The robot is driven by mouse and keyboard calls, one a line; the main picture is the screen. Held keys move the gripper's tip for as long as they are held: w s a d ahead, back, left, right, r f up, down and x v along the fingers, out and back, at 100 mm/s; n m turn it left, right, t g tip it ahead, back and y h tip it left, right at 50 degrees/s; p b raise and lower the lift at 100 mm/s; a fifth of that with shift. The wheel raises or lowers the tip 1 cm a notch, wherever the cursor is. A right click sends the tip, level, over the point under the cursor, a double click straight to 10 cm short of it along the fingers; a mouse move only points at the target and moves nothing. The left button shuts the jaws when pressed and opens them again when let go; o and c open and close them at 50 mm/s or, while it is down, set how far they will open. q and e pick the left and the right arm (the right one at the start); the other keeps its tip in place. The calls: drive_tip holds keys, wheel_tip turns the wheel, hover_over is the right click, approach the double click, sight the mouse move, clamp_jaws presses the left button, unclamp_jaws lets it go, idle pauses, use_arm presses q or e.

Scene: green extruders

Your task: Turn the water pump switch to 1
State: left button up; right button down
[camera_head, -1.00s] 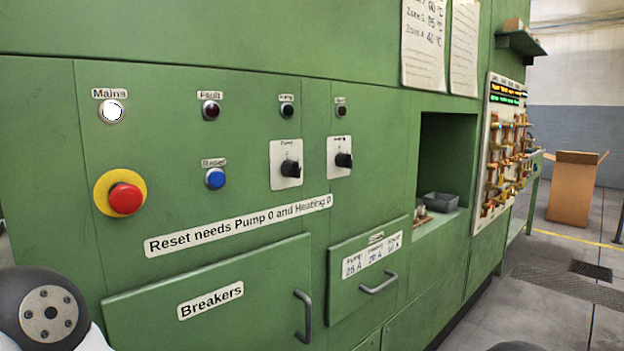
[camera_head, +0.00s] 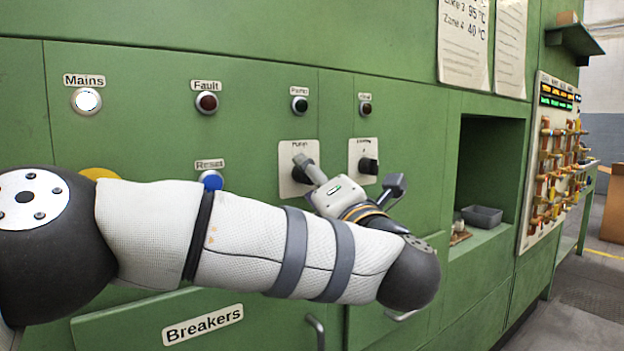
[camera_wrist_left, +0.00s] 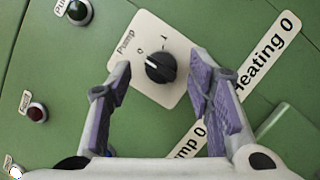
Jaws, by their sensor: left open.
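The pump switch is a black rotary knob (camera_wrist_left: 160,67) on a white plate (camera_wrist_left: 147,40) marked "Pump", with 0 and 1 positions, in the left wrist view. The knob's white pointer line points toward the 0 side. My left gripper (camera_wrist_left: 163,85) is open, with one purple-padded finger on each side of the knob and visible gaps to it. My right gripper is not in view.
The heating switch (camera_head: 368,166) sits just right of the pump plate. The blue reset button (camera_head: 211,180) and lit Mains lamp (camera_head: 87,101) are to the left. My left arm covers much of the emergency stop's yellow ring (camera_head: 100,174). An open recess holds a grey bin (camera_head: 482,216).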

use_arm(q)
drive_tip(key=shift+w+a, duration=0.15)
drive_tip(key=shift+w, duration=0.3)
clamp_jaws()
drive_tip(key=shift+r+m+g+h+p, duration=0.1)
drive_tip(key=shift+m+g+h+p, duration=0.6)
drive_tip(key=shift+m, duration=1.3)
drive_tip(key=shift+r+m+g+h+p, duration=0.2)
drive_tip(key=shift+m+p, duration=0.95)
drive_tip(key=shift+m, duration=0.85)
drive_tip(key=shift+r+m+g+h+p, duration=0.1)
drive_tip(key=shift+m+g+h+p, duration=0.3)
drive_tip(key=shift+m+p, duration=1.05)
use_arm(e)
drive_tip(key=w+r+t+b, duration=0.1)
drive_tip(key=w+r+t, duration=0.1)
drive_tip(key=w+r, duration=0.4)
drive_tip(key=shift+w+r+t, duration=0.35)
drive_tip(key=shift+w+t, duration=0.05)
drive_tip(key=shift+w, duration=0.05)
use_arm(q)
drive_tip(key=shift+m, duration=0.85)
drive_tip(key=shift+f, duration=0.1)
